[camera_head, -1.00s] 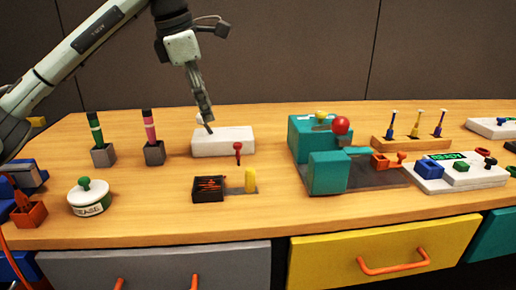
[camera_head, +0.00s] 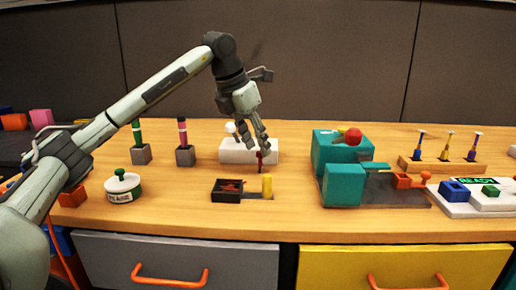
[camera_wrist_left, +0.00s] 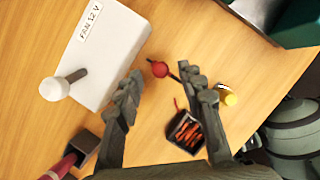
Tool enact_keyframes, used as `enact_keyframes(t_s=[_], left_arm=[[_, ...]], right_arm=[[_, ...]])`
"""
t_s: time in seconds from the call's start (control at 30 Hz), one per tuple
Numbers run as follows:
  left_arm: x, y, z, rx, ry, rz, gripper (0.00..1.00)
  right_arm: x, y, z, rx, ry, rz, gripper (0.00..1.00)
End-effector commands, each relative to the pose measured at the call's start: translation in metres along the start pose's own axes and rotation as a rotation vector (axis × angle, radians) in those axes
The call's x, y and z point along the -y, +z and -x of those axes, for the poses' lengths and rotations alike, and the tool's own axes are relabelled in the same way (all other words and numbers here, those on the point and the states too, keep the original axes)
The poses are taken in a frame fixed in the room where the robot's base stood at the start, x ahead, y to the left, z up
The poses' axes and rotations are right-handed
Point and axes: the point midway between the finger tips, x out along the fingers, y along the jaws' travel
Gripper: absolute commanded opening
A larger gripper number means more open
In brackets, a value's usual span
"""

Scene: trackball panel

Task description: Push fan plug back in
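A white box labelled "FAN 12 V" (camera_wrist_left: 108,45) lies on the bench; it is partly behind my left gripper in the head view (camera_head: 233,152). A white round knob on a grey stem (camera_wrist_left: 56,88) is at its edge. A small red-headed piece (camera_wrist_left: 160,69) stands beside the box; in the head view (camera_head: 260,160) it is just under my fingertips. I cannot tell for sure which piece is the fan plug. My left gripper (camera_head: 260,145) is open, pointing down, with the red head between its fingertips in the wrist view (camera_wrist_left: 160,76). Contact is not visible. My right gripper is not in view.
A black box with red coils (camera_head: 227,190) and a yellow cylinder (camera_head: 267,185) are in front. A teal machine (camera_head: 342,185) stands right.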

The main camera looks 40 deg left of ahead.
Motion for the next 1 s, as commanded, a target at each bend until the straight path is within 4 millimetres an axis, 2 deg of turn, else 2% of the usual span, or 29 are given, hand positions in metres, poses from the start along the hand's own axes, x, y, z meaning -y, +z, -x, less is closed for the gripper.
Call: enact_keyframes(t_s=[0.13,0.43,0.73,1.0], left_arm=[[0.0002,-0.0003,-0.0127,-0.001,-0.001,0.0,0.39],[0.0002,0.0,-0.015,0.0,-0.001,-0.001,0.39],[0.0003,0.0,-0.0148,0.0,-0.001,-0.002,0.02],[0.0003,0.0,-0.0147,0.0,-0.001,-0.002,0.0]], right_arm=[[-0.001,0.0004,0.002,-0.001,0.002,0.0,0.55],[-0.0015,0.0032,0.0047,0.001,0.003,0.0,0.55],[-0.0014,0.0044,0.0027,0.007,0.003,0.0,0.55],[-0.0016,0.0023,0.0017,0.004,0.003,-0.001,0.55]])
